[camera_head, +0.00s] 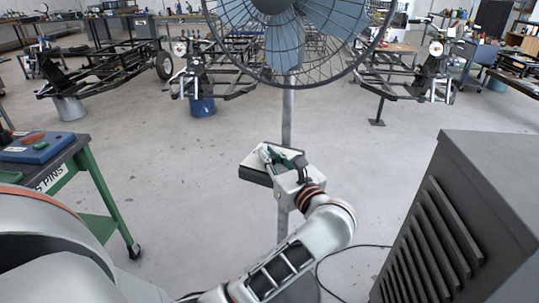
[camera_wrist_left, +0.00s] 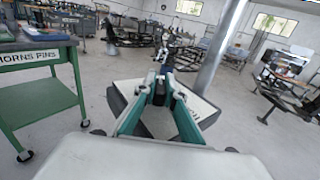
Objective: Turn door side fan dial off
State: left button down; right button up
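A large fan (camera_head: 290,45) with a dark wire cage stands on a grey pole (camera_head: 287,120), which also shows in the left wrist view (camera_wrist_left: 217,55). A small box with a pale top and dark sides (camera_head: 256,178) is at the pole; it also shows in the left wrist view (camera_wrist_left: 205,108). My left gripper (camera_head: 277,156) is over this box. In the left wrist view its teal fingers (camera_wrist_left: 162,88) have a narrow gap between their tips. I cannot make out a dial; the fingers may hide it. My right gripper is not in view.
A grey louvred cabinet (camera_head: 470,205) stands close at the right. A green cart (camera_head: 88,180) with a blue item on top stands at the left. A black cable (camera_head: 340,255) lies on the floor. Vehicle frames (camera_head: 110,75) stand behind, with open floor between.

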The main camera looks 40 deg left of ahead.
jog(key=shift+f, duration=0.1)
pick_arm(q)
jog(key=shift+n+g+y, duration=0.4)
jog(key=shift+n+g, duration=0.2)
jog(key=shift+g, duration=0.5)
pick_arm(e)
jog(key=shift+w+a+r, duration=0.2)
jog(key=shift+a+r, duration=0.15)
pick_arm(q)
jog(key=c, duration=2.1)
grip_release()
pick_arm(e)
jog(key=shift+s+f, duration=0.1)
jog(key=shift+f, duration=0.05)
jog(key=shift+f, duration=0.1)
pick_arm(q)
notch_tip(320, 180, up, 10)
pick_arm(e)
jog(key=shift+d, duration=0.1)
